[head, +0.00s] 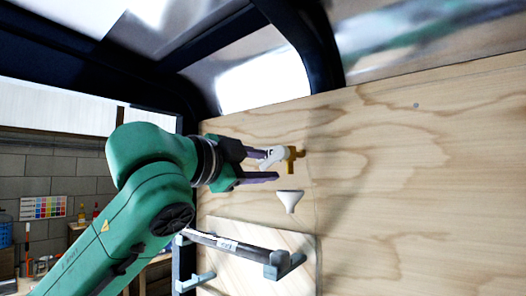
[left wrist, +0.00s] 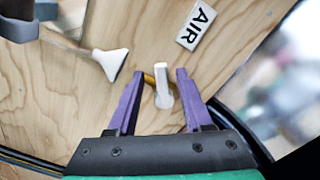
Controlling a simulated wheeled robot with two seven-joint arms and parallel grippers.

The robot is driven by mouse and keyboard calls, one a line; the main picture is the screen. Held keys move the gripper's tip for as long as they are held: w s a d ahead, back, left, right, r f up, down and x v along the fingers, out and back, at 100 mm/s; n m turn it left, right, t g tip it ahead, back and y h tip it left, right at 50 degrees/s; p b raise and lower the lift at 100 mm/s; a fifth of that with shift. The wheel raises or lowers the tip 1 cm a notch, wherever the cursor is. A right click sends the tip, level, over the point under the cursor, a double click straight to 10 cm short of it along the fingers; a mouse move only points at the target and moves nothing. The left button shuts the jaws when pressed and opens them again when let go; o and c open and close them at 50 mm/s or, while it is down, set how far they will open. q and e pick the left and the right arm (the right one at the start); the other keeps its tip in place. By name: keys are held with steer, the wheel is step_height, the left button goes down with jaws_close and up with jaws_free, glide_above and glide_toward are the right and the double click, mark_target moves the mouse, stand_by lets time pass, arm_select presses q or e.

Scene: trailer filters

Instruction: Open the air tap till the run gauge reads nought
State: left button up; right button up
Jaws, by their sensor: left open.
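The air tap, a brass body with a white lever (head: 274,156), is mounted on the plywood wall in the head view. Its white lever (left wrist: 163,88) shows in the left wrist view between the purple fingers, with a bit of brass behind it. My left gripper (head: 272,165) is open, its fingers on either side of the lever and apart from it in the left wrist view (left wrist: 157,85). A white label reading AIR (left wrist: 195,24) is beside the tap. I see no run gauge with a readable dial. My right gripper is not in view.
A white funnel-shaped piece (head: 290,200) sits on the wall below the tap, and also shows in the left wrist view (left wrist: 110,62). Below it a dark tube (head: 230,244) rests on grey brackets on a wooden board (head: 305,240). The plywood wall to the right is clear.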

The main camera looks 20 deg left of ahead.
arm_select(q)
steer(key=shift+r, duration=0.1)
steer(key=shift+s+a, duration=0.2)
steer(key=shift+s, duration=0.3)
steer(key=shift+c, duration=1.2)
steer(key=shift+w+d, duration=0.1)
steer(key=shift+w, duration=0.05)
steer(key=c, duration=0.5)
jaws_close()
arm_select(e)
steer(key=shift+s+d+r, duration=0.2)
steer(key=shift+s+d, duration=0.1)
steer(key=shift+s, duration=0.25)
